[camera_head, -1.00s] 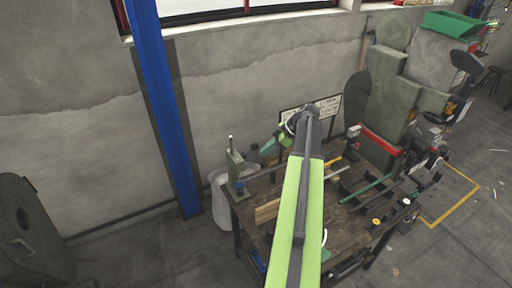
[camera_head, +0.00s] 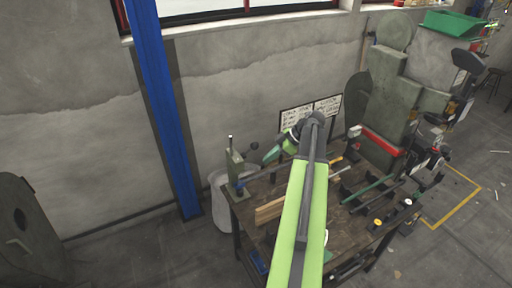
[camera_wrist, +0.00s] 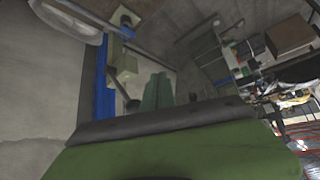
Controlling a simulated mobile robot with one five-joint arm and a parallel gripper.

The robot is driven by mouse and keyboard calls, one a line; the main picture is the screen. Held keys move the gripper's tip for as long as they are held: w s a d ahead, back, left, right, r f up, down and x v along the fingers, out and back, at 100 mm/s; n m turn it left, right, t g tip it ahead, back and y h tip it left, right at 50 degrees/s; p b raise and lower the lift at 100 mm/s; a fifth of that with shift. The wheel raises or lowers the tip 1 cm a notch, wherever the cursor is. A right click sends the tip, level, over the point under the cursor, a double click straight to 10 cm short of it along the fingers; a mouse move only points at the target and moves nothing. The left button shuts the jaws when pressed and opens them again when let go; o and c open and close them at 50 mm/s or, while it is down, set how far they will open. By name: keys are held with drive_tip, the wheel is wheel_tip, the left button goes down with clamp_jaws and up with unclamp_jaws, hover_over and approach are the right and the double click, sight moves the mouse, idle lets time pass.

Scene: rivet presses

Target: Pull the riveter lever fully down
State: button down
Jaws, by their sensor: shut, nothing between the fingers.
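The riveter (camera_head: 235,165) is a small grey-green press at the left end of the workbench. Its thin lever (camera_head: 230,143) stands upright at the top. My gripper (camera_head: 268,157) is green, shut and empty, to the right of the riveter and apart from it. In the wrist view, the shut green fingers (camera_wrist: 158,92) lie side by side. The riveter (camera_wrist: 123,62) shows left of them there, with a dark rod ending in a knob (camera_wrist: 133,105) that looks like the lever. I cannot tell the exact depth gap.
The workbench (camera_head: 275,190) carries wooden blocks (camera_head: 268,211), bars and tools. A pale bin (camera_head: 219,200) stands left of the bench, by a blue column (camera_head: 165,110). A sign (camera_head: 310,112) leans behind my arm. A big grey-green machine (camera_head: 395,95) stands at the right.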

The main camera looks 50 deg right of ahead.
drive_tip(key=shift+s+a+f+b, duration=0.2)
drive_tip(key=shift+s+f+b, duration=0.3)
drive_tip(key=shift+s, duration=0.2)
drive_tip(key=shift+f, duration=0.1)
drive_tip(key=shift+s+a+f+b, duration=0.25)
drive_tip(key=shift+s+f+b, duration=0.2)
drive_tip(key=shift+s, duration=0.25)
drive_tip(key=shift+s+a+f+b, duration=0.2)
drive_tip(key=shift+s+f+b, duration=0.3)
drive_tip(key=shift+s+b, duration=0.15)
drive_tip(key=shift+s+f, duration=0.1)
drive_tip(key=shift+s+a+f+b, duration=0.25)
drive_tip(key=shift+s+f+b, duration=0.2)
drive_tip(key=shift+s, duration=0.2)
